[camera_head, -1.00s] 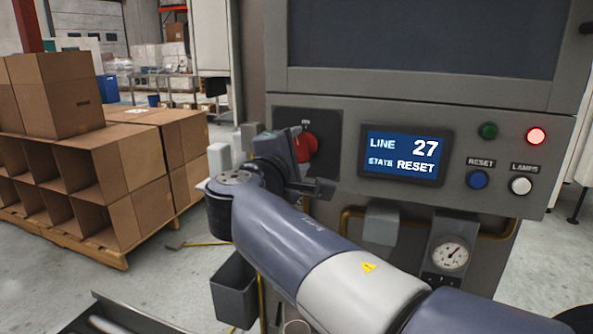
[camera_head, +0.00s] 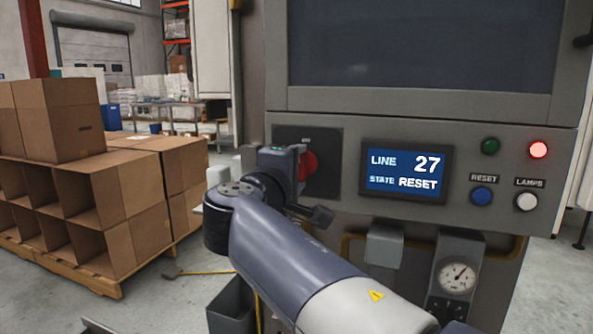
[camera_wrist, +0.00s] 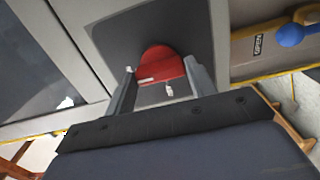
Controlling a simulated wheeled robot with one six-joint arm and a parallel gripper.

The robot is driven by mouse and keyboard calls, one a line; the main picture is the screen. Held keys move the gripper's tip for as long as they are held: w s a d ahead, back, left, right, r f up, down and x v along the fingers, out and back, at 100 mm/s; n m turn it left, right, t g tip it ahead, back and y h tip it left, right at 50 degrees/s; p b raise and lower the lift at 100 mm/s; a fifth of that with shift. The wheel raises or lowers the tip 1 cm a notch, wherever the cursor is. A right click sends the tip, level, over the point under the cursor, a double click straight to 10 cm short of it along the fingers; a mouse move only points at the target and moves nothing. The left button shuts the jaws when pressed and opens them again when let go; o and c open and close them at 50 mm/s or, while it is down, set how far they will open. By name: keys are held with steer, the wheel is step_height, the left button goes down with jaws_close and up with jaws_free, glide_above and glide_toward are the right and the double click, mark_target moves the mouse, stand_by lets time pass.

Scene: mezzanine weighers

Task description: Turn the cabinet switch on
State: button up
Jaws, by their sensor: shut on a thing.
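The cabinet switch is a red rotary knob (camera_head: 309,165) on a dark square plate (camera_head: 328,180) at the left of the grey cabinet panel. My arm partly hides it in the head view. In the wrist view the red knob (camera_wrist: 162,68) sits between the two fingers of my gripper (camera_wrist: 162,85), which is shut on it. A small white mark shows on the knob's near edge. The cabinet display (camera_head: 404,174) reads LINE 27, STATE RESET.
Right of the display are a dark green lamp (camera_head: 490,146), a lit red lamp (camera_head: 538,149), a blue RESET button (camera_head: 481,196) and a white LAMPS button (camera_head: 526,202). A gauge (camera_head: 457,277) hangs below. Cardboard boxes (camera_head: 95,180) stand on a pallet at left.

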steer(key=o, duration=1)
steer(key=p+v, duration=0.1)
steer(key=v, duration=0.9)
steer(key=shift+s+a, duration=0.15)
steer(key=shift+s, duration=0.25)
steer(key=x, duration=1.1)
steer(key=shift+b, duration=0.35)
steer(key=shift+s, duration=0.15)
